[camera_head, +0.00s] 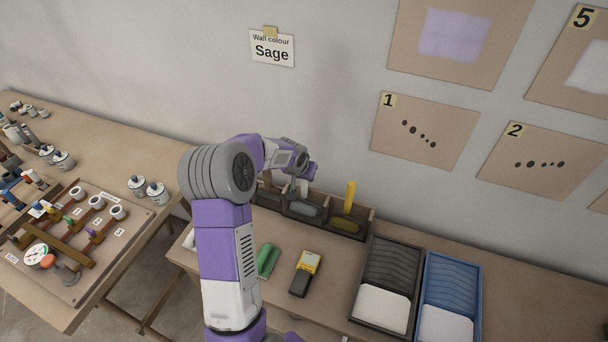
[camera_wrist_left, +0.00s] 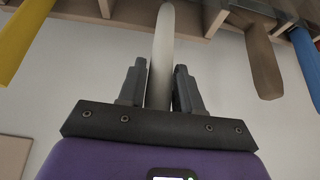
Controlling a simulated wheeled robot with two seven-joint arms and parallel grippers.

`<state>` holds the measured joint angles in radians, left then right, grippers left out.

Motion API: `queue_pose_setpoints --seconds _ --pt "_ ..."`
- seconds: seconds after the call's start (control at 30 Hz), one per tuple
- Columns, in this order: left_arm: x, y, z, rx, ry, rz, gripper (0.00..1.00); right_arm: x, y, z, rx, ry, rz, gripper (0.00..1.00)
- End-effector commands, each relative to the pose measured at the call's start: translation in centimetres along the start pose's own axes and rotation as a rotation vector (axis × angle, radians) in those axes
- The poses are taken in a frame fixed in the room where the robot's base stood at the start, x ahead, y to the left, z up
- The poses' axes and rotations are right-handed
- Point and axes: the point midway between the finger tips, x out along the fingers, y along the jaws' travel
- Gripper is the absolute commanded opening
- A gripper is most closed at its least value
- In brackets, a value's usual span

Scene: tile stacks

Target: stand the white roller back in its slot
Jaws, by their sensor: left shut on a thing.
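In the left wrist view my left gripper (camera_wrist_left: 160,88) is shut on the pale handle of the white roller (camera_wrist_left: 162,50). The handle runs away from the fingers toward the wooden rack (camera_wrist_left: 130,12). Its far end meets the rack's edge in the picture; I cannot tell whether it is seated in a slot. In the head view my left gripper (camera_head: 294,188) is over the middle part of the rack (camera_head: 362,217), and the white roller cannot be made out clearly there. A yellow handle (camera_head: 350,194) stands in the right compartment. My right gripper is not in view.
A brown handle (camera_wrist_left: 263,62) and a blue handle (camera_wrist_left: 306,62) hang close beside the held one. On the table lie a green roller (camera_head: 268,260) and a yellow-black device (camera_head: 304,272). A black tray (camera_head: 362,302) and a blue tray (camera_head: 478,300) stand at the right.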

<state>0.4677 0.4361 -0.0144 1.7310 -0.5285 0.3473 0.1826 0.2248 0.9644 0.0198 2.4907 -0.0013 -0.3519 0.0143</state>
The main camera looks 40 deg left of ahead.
Motion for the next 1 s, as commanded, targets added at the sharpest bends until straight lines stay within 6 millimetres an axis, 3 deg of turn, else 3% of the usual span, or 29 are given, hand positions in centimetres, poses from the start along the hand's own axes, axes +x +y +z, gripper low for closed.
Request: queue_pose_setpoints --seconds 0.67,0.7,0.87,1.0 --pt "1.2 0.0 0.7 -0.001 0.001 0.001 0.04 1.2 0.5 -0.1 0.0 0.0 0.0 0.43" --pt "1.2 0.0 0.6 -0.001 0.001 0.001 0.39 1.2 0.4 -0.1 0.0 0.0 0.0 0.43" --pt "1.2 0.0 0.6 0.0 0.0 0.0 0.63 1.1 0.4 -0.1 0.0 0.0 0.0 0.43" --pt "1.2 0.0 0.6 0.0 0.0 0.0 0.64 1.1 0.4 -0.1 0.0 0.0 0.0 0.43"
